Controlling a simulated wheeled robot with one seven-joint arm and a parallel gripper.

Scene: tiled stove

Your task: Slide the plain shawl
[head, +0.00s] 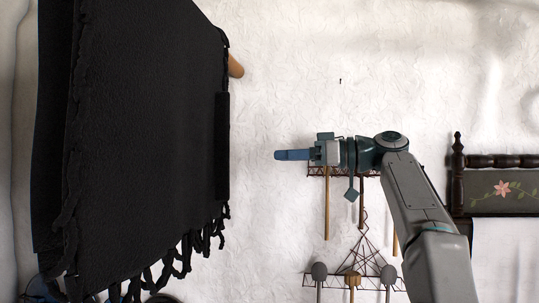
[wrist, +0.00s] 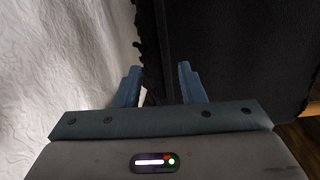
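The plain shawl (head: 150,120) is black with a knotted fringe and hangs over a wooden rod (head: 235,67) at the left in the head view. It also fills the upper right of the wrist view (wrist: 240,50). My gripper (head: 280,155) points left toward the shawl's right edge, with a gap between them in the head view. In the wrist view my gripper (wrist: 158,85) has its two blue fingers apart. The shawl's fringed edge shows beyond and between the fingertips. Nothing is seen held.
A white rough wall (head: 290,60) stands behind. Racks with wooden-handled tools (head: 327,205) hang below and behind my arm. A dark painted bed frame (head: 500,190) stands at the right. Wall space above my gripper is clear.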

